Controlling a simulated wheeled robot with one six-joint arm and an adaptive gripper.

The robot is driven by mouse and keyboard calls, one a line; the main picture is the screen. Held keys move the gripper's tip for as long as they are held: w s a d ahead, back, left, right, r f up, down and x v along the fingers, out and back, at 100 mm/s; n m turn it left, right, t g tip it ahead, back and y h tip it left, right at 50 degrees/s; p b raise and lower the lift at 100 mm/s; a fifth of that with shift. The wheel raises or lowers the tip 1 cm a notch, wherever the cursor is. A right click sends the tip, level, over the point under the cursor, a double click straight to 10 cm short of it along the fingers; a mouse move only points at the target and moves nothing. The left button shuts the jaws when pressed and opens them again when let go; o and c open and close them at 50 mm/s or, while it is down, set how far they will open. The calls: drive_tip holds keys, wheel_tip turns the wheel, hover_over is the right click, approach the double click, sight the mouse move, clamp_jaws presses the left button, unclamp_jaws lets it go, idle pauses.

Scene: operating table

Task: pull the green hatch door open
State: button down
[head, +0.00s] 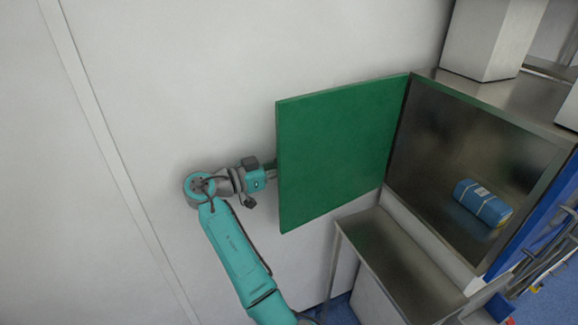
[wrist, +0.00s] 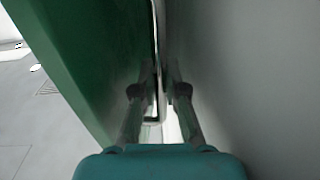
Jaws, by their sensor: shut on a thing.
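The green hatch door (head: 335,150) stands swung wide open in the head view, hinged at its right edge beside the hatch opening. My gripper (head: 271,172) is at the door's left edge, with its fingertips partly hidden behind the door. In the wrist view the green door (wrist: 85,60) fills the left side. My gripper's two fingers (wrist: 157,92) are shut on the door's metal handle (wrist: 155,45), a thin bar close to the door face. The exact contact at the fingertips is dark and hard to make out.
The steel hatch compartment (head: 450,150) is exposed and holds a blue wrapped pack (head: 483,203). A steel shelf (head: 395,260) stands below it. A pale wall (head: 200,80) lies close behind the door and my gripper. It also shows at the right of the wrist view (wrist: 260,70).

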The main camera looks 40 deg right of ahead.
drive_tip(key=shift+r, duration=0.1)
drive_tip(key=c, duration=1.5)
unclamp_jaws()
drive_tip(key=shift+a, duration=0.1)
drive_tip(key=a, duration=0.3)
drive_tip(key=w+a, duration=0.1)
drive_tip(key=a, duration=0.7)
drive_tip(key=shift+w+a, duration=0.25)
drive_tip(key=shift+w, duration=0.05)
